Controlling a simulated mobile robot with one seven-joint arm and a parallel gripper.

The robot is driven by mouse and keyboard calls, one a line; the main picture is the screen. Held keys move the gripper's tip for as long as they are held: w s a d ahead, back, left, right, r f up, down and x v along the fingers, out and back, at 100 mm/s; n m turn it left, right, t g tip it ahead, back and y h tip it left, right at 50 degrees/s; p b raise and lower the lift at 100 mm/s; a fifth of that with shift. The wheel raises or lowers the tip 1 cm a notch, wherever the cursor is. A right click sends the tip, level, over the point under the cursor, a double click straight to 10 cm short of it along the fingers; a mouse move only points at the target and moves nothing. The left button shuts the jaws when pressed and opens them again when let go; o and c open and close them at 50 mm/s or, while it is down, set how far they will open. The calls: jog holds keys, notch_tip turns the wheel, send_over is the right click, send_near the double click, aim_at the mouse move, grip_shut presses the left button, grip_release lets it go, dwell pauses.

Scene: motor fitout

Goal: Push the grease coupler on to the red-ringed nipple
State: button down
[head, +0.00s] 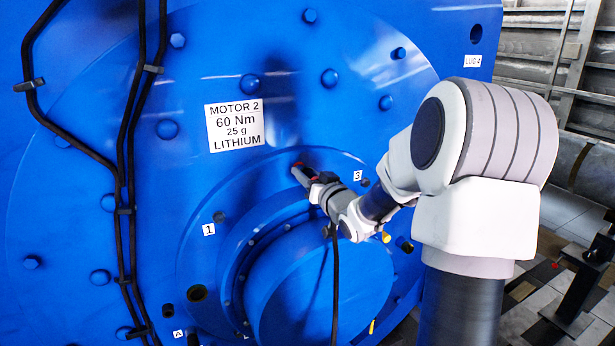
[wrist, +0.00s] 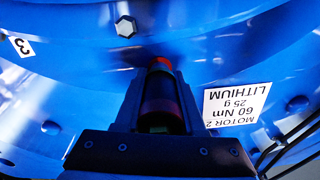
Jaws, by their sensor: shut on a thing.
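My gripper (head: 311,180) is shut on the grease coupler, just in front of the blue motor face and above the round hub. In the wrist view the coupler (wrist: 160,93) is a dark cylinder between the two fingers (wrist: 160,108), pointing at the motor. A red part (wrist: 160,64) shows at its far end; I cannot tell whether this is the nipple's red ring or part of the coupler. Red also shows at the tip in the head view (head: 297,165). The nipple itself is hidden or too small to make out, so the contact is unclear.
A black hose (head: 336,285) hangs from near my gripper across the hub (head: 300,290). Labels "1" (head: 208,229) and "3" (head: 357,175) flank the hub, with the motor plate (head: 234,125) above. Bolt heads and black cables (head: 125,150) stand out from the face.

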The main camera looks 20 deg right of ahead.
jog(key=shift+c, duration=2.1)
grip_release()
jog(key=shift+w, duration=0.1)
jog(key=s+b, duration=0.1)
jog(key=s, duration=1.6)
jog(key=shift+s+d, duration=0.2)
jog(key=shift+d, duration=0.1)
